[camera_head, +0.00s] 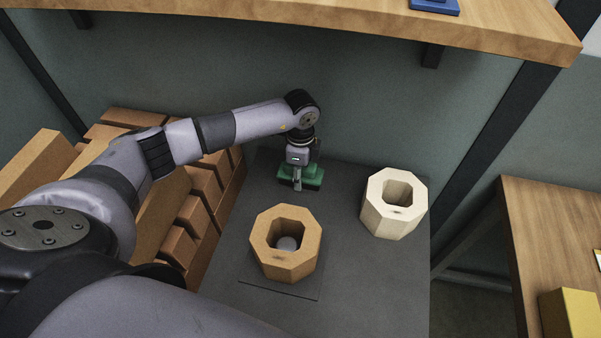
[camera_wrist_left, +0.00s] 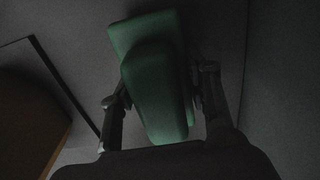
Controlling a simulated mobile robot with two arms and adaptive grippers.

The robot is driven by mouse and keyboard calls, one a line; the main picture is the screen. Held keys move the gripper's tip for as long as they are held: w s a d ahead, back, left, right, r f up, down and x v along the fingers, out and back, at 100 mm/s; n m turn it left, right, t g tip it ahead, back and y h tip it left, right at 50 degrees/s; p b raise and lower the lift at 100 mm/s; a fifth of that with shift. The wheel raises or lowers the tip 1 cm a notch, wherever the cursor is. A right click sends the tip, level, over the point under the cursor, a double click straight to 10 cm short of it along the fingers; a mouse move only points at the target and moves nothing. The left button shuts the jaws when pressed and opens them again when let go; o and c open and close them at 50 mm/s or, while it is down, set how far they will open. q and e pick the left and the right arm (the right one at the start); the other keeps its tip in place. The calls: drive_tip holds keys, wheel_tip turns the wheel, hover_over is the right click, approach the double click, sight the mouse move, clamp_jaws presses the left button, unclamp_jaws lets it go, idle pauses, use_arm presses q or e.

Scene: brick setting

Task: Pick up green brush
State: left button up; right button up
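The green brush (camera_head: 315,178) lies on the dark grey surface near the back wall, partly hidden by my left gripper in the head view. My left gripper (camera_head: 298,186) reaches down over it from above. In the left wrist view, the green brush (camera_wrist_left: 157,85) runs between the two fingers of my left gripper (camera_wrist_left: 161,88). The finger pads sit against both sides of its rounded handle, though the picture is dark. My right gripper does not show.
A tan octagonal block (camera_head: 262,243) holding a pale round thing stands in front on the dark surface (camera_head: 350,290). A cream octagonal block (camera_head: 378,218) stands to the right. Bricks (camera_head: 205,190) are stacked at left. A wooden shelf (camera_head: 340,14) hangs above; a wooden table (camera_head: 555,235) is right.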

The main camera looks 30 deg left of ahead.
use_arm(q)
drive_tip(key=c, duration=0.7)
wheel_tip(320, 180, up, 10)
drive_tip(key=shift+r+b, duration=0.1)
drive_tip(key=shift+b, duration=0.35)
drive_tip(key=o, duration=0.7)
drive_tip(key=c, duration=0.5)
drive_tip(key=shift+o, duration=0.2)
